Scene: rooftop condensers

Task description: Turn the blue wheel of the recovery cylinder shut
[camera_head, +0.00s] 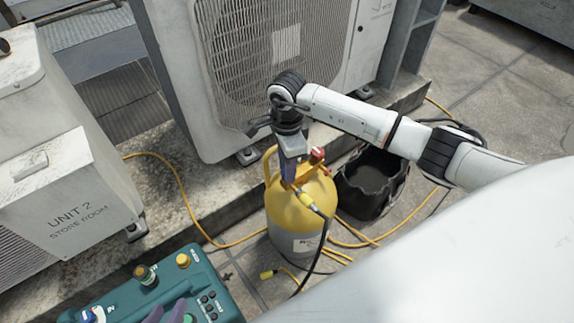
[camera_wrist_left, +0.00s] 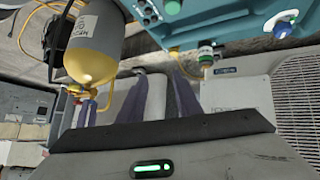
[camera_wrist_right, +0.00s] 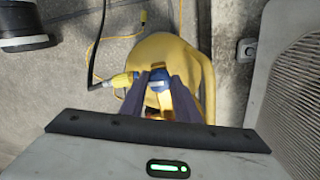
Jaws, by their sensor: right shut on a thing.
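The recovery cylinder (camera_head: 298,215), yellow on top and grey below, stands upright on the roof floor in the head view. It also shows in the right wrist view (camera_wrist_right: 172,50) and the left wrist view (camera_wrist_left: 92,45). The blue wheel (camera_wrist_right: 157,80) sits on its valve, between the fingertips of my right gripper (camera_wrist_right: 160,82), which is shut on it. In the head view my right gripper (camera_head: 289,178) reaches down onto the cylinder top and hides most of the wheel. My left gripper (camera_head: 167,310) is open and empty, over the teal machine.
The teal machine (camera_head: 215,280) with knobs stands at the front left. A black bucket (camera_head: 372,185) stands right of the cylinder. Yellow hoses (camera_head: 185,195) and a black hose run over the floor. A condenser (camera_head: 205,120) stands behind, and the Unit 2 condenser (camera_head: 75,205) at left.

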